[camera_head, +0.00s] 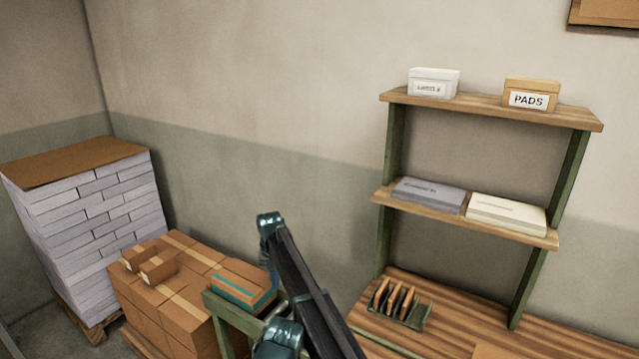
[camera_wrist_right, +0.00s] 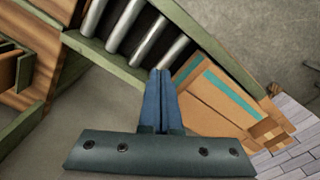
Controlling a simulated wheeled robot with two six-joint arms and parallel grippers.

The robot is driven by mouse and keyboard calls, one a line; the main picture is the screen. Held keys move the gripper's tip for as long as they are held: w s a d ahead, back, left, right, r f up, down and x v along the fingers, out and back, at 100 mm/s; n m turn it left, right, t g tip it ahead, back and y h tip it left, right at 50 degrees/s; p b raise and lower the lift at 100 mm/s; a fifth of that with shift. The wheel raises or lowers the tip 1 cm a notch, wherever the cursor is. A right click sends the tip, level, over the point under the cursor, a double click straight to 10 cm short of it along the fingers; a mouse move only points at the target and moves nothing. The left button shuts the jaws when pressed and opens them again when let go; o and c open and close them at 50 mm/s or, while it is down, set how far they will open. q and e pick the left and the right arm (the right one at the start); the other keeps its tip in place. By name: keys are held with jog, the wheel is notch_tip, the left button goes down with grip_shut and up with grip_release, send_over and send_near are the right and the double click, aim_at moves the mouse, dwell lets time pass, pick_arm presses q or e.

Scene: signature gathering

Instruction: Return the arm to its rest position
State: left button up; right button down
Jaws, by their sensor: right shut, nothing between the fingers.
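My right arm (camera_head: 310,290) rises from the bottom of the head view, with a dark link and teal joints, in front of the wall and the bench. My right gripper shows in the right wrist view (camera_wrist_right: 161,72) with its two blue fingers together and nothing between them. The fingers point towards a green-framed roller stand (camera_wrist_right: 130,30); I cannot tell how far apart they are. My left gripper is not in view.
A teal-striped carton (camera_head: 243,283) sits by the green stand. Brown cartons (camera_head: 185,310) and a tall white stack (camera_head: 95,205) stand left. A wooden bench (camera_head: 440,335) holds a small rack (camera_head: 400,302) under a shelf unit (camera_head: 490,108). The wall above my arm is clear.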

jog(key=s+d+f+n+b, duration=0.1)
jog(key=s+d, duration=0.4)
jog(key=s, duration=0.8)
jog(key=s+d+f+n+b, duration=0.2)
jog(key=s+d, duration=0.3)
jog(key=s, duration=0.8)
jog(key=s+d+f+n+h+b, duration=0.1)
jog(key=s+d, duration=0.4)
jog(key=s, duration=0.8)
jog(key=shift+d+f+b, duration=0.2)
jog(key=shift+f+b, duration=0.4)
jog(key=shift+f, duration=0.15)
